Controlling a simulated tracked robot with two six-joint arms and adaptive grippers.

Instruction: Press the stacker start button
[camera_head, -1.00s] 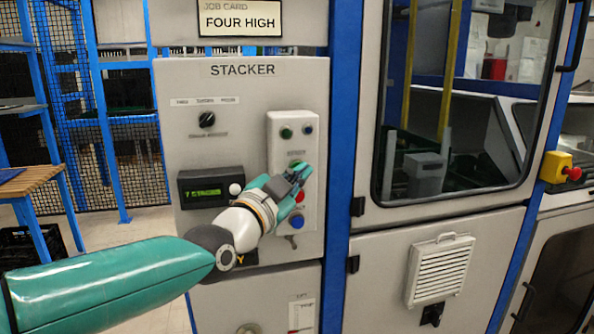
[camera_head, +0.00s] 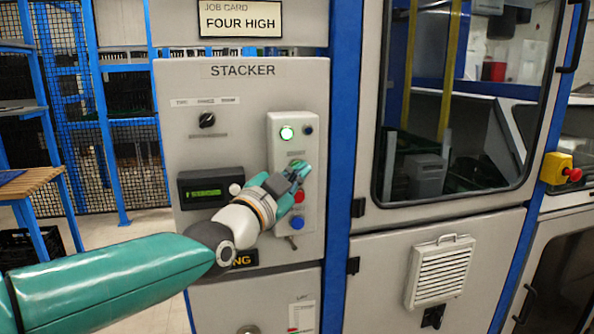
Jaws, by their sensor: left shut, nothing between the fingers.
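The grey stacker panel (camera_head: 240,90) faces me, with a raised button box (camera_head: 281,150) on its right side. My left gripper (camera_head: 300,169) is shut and empty. Its fingertips are at the middle of the box, over the place of the green start button, which they mostly hide. I cannot tell whether they touch it. A red button (camera_head: 299,197) and a blue button (camera_head: 297,223) show below the fingers. My right gripper is not in view.
A dark selector knob (camera_head: 207,120) and a green-lit display (camera_head: 208,188) are left of the box. An amber sign ending in "NG" (camera_head: 241,260) is partly hidden by my arm. A red emergency button (camera_head: 573,174) is far right.

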